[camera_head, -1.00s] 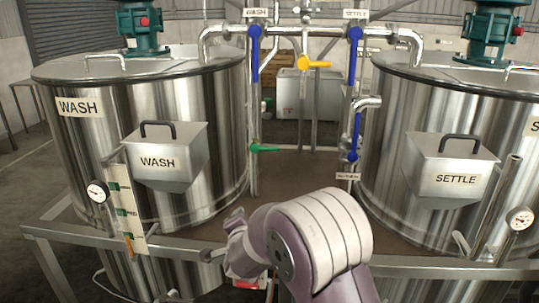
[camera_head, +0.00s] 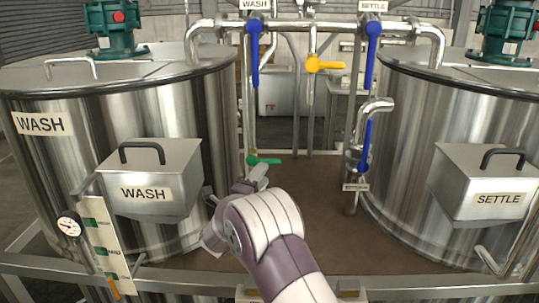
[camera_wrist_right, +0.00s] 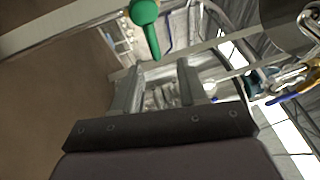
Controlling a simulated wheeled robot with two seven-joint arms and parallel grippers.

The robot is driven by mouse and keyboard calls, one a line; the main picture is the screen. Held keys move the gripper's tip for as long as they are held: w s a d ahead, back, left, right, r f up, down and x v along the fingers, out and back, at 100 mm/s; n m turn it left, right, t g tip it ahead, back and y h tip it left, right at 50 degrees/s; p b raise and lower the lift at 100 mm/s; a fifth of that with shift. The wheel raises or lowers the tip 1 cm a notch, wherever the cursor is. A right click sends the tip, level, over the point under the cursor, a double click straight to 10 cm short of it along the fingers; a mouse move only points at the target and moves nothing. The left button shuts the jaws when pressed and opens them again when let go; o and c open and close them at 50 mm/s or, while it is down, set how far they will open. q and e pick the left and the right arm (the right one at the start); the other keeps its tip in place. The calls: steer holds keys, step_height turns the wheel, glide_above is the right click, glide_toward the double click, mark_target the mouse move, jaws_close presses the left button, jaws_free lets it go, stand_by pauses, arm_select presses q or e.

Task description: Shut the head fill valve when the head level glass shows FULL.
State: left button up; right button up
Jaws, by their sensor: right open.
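A green-handled valve (camera_head: 264,160) sits low on the left pipe between the two tanks, its lever pointing right. My right gripper (camera_head: 250,182) is open and empty just below and in front of it. In the right wrist view the green handle (camera_wrist_right: 147,25) lies beyond the open fingers (camera_wrist_right: 158,82), apart from them. A level gauge strip (camera_head: 108,242) with green marks stands at the front of the WASH tank; its wording and level are too small to read. I read no label naming a head valve or head glass. My left gripper is not in view.
The WASH tank (camera_head: 70,150) stands left and the SETTLE tank (camera_head: 455,130) right. Blue levers (camera_head: 254,55) (camera_head: 371,55) and a yellow lever (camera_head: 325,65) are on the upper pipes. Another blue lever (camera_head: 366,145) is lower right. The brown deck (camera_head: 305,215) between is clear.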

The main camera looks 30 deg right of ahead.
mark_target(271, 161)
steer(key=x, duration=0.2)
steer(key=p+x, duration=0.1)
steer(key=x, duration=0.2)
steer(key=w+f+p+x, duration=0.1)
steer(key=x, duration=0.1)
steer(key=shift+w+r, duration=0.1)
steer(key=shift+w, duration=0.15)
steer(key=shift+d, duration=0.25)
steer(key=shift+s+r, duration=0.15)
steer(key=shift+s, duration=0.05)
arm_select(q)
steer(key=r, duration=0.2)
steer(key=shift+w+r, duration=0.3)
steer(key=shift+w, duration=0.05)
arm_select(e)
steer(key=shift+w, duration=0.1)
